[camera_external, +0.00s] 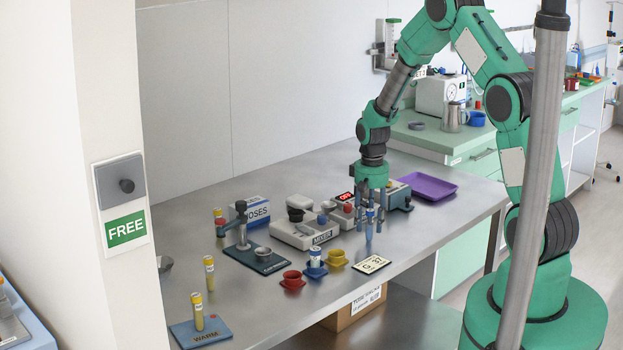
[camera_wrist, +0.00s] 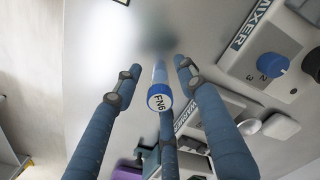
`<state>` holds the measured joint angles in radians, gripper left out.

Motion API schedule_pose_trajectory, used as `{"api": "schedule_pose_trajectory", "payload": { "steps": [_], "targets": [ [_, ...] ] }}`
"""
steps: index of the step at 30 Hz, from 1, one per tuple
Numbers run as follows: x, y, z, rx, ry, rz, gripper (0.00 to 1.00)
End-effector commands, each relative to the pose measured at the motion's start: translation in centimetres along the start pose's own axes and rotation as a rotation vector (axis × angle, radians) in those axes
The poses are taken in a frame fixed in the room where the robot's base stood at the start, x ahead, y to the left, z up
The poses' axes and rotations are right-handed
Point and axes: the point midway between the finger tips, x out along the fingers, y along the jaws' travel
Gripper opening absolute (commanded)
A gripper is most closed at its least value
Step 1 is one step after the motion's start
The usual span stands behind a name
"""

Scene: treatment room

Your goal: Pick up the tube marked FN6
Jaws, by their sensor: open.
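The tube marked FN6 (camera_wrist: 159,97) shows in the wrist view, with a blue and white end that carries the label facing the camera. My gripper (camera_wrist: 157,80) is open, with its blue fingers spread around the tube. I cannot tell whether any finger touches it. In the external view my gripper (camera_external: 370,222) points down over the steel table, right of the mixer (camera_external: 303,237). There the tube cannot be told apart from the blue fingers.
Red (camera_external: 292,280), blue (camera_external: 315,270) and yellow (camera_external: 336,258) cups stand left of my gripper, with a white tube in the blue one. A lettered card (camera_external: 372,264) lies near the front edge. A purple tray (camera_external: 432,187) is at right. Yellow-capped tubes stand at left.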

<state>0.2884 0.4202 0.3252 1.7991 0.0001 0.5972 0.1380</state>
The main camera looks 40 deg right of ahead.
Motion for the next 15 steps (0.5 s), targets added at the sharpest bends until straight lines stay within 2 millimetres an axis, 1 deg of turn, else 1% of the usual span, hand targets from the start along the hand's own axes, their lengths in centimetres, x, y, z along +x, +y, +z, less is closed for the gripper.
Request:
{"api": "schedule_pose_trajectory", "payload": {
  "steps": [1,6,15],
  "targets": [
    [0.8,0.0,0.1,0.000,-0.001,0.000,0.40],
    [2.3,0.0,0.1,0.000,-0.001,0.000,0.40],
    [2.5,0.0,0.0,0.000,0.001,0.000,0.40]
  ]
}}
